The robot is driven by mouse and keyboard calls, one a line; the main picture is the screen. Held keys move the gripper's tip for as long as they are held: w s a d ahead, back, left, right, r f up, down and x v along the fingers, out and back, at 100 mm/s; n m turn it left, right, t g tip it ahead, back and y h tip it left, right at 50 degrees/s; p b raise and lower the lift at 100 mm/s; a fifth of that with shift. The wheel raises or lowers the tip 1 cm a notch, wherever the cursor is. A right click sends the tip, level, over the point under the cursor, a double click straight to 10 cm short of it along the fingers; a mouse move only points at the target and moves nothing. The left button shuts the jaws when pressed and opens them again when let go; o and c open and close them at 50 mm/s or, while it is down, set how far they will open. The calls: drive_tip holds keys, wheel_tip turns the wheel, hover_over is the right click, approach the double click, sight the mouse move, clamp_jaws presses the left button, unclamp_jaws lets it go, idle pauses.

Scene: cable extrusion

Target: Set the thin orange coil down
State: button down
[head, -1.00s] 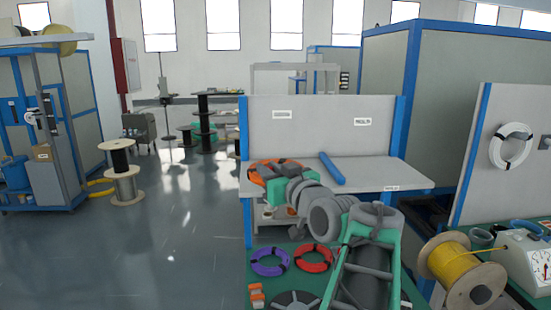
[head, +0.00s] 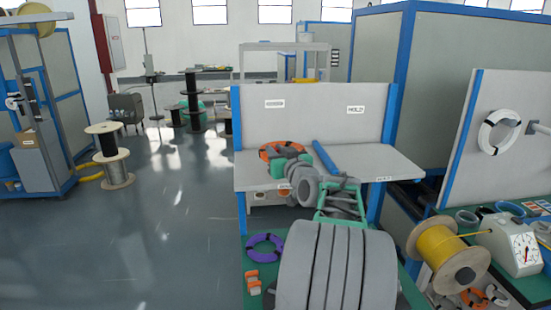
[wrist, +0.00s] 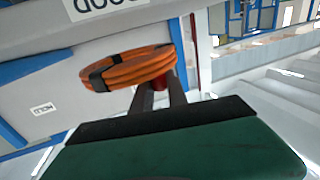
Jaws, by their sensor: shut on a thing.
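The thin orange coil (head: 268,152), bound with black bands, is at the left side of the grey workbench top (head: 375,160). It also shows close up in the wrist view (wrist: 132,66), seen nearly edge-on. My gripper (wrist: 163,88) is shut on the near right part of the coil's ring. In the head view my gripper (head: 287,153) and arm reach over the bench from the front and cover part of the coil. I cannot tell whether the coil's underside touches the bench top.
A blue bar (head: 325,157) lies on the bench right of my gripper. An upright back panel (head: 300,118) with two labels stands behind. A purple coil (head: 265,246) lies on the green lower surface in front. The bench's right part is clear.

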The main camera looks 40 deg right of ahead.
drive_tip(key=f, duration=0.3)
drive_tip(key=shift+w+d+f, duration=0.2)
drive_tip(key=shift+w+f, duration=0.05)
drive_tip(key=shift+f, duration=0.1)
drive_tip(key=shift+f, duration=0.15)
drive_tip(key=c, duration=1.3)
unclamp_jaws()
